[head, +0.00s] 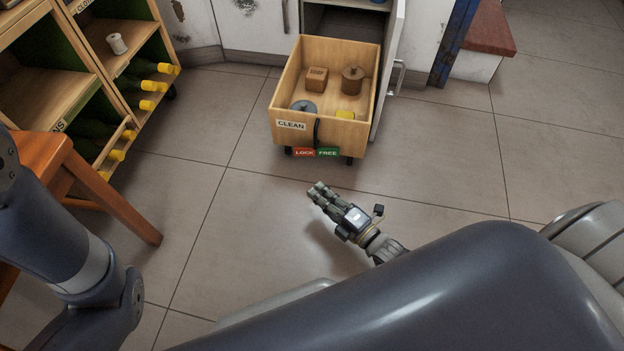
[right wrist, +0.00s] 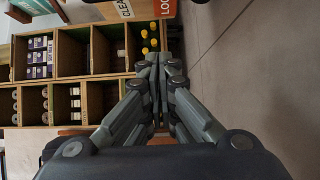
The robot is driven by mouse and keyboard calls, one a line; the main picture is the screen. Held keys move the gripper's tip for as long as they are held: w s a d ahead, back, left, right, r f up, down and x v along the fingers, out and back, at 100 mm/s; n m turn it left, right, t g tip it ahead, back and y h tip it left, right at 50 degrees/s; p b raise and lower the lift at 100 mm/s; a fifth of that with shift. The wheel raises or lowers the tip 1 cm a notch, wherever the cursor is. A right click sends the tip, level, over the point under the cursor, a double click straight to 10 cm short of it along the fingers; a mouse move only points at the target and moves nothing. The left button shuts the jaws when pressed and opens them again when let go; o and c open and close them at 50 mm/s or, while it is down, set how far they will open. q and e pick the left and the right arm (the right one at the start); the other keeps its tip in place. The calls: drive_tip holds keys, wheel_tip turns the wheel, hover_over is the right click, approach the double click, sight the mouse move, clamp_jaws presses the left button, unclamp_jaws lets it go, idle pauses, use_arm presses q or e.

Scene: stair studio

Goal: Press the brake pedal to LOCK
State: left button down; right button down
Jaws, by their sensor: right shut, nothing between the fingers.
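A wooden cart (head: 341,134) marked CLEAN stands on small dark wheels on the tiled floor. Low on its front is a red and green LOCK/FREE sign (head: 316,153), below a curved black handle-like part. I cannot make out the brake pedal's position. My right gripper (head: 319,189) is shut and empty, over the floor in front of the cart and apart from it. My left gripper is out of view.
The cart holds a brown lidded pot (head: 352,80), a wooden block (head: 317,77) and other small items. A shelf with yellow-capped bottles (head: 148,87) and an orange stool (head: 130,205) stand at left. An open cabinet door (head: 392,75) is beside the cart. Floor in front is clear.

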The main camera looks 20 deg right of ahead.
sight(316, 152)
drive_tip(key=w+d+b+x, duration=0.1)
drive_tip(key=d+b+x, duration=0.1)
drive_tip(key=b+x, duration=0.5)
drive_tip(key=x, duration=0.4)
drive_tip(key=shift+w+d+b, duration=0.2)
drive_tip(key=shift+w+b, duration=0.1)
drive_tip(key=shift+w, duration=0.05)
drive_tip(key=shift+s+r, duration=0.1)
